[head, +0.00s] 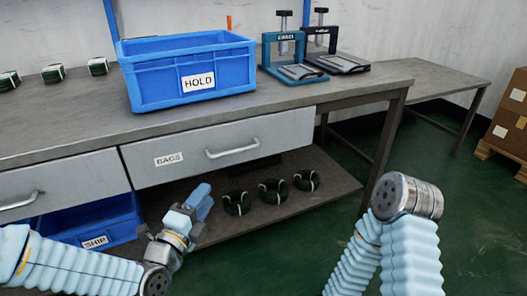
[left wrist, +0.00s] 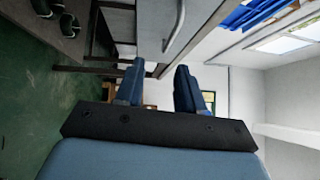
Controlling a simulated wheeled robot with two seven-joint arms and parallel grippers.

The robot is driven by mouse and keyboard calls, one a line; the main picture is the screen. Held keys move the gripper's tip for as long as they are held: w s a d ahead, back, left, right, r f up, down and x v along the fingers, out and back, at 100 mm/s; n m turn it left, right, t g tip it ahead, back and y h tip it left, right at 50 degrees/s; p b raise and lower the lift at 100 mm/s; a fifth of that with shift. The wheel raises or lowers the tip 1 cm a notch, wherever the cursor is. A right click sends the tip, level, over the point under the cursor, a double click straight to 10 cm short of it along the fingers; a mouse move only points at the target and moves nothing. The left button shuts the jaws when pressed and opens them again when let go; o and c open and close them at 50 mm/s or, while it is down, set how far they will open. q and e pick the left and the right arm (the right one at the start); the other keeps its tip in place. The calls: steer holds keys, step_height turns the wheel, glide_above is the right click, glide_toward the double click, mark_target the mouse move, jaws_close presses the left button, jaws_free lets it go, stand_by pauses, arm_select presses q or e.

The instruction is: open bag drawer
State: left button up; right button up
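The bag drawer (head: 190,155) has a grey front labelled BAGS and looks shut under the bench top. Its silver bar handle (head: 233,149) is on the right half of the front; the handle also shows in the left wrist view (left wrist: 187,28). My left gripper (head: 203,196) is below the drawer front, lower and left of the handle, and apart from it. In the left wrist view its two blue fingers (left wrist: 158,85) stand apart with nothing between them, short of the handle. My right gripper is not in view; only parts of my right arm show.
A blue HOLD bin (head: 185,90) and two presses (head: 293,68) stand on the bench. Another drawer (head: 60,185) is at left, above a blue SHIP bin (head: 95,225). Several dark cable coils (head: 273,191) lie on the lower shelf (head: 325,180), near my left gripper.

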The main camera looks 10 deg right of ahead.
mark_target(233, 153)
arm_select(q)
steer(key=shift+m+t+h, duration=0.3)
steer(key=shift+m, duration=0.4)
steer(key=p+x, duration=0.1)
steer(key=x, duration=0.4)
steer(key=p+x, duration=0.1)
steer(key=x, duration=0.3)
steer(key=r+p+x, duration=0.1)
steer(key=x, duration=0.4)
steer(key=shift+w+d+r, duration=0.1)
steer(key=shift+d+r, duration=0.05)
steer(key=shift+d, duration=0.25)
steer(key=shift+c, duration=0.5)
jaws_close()
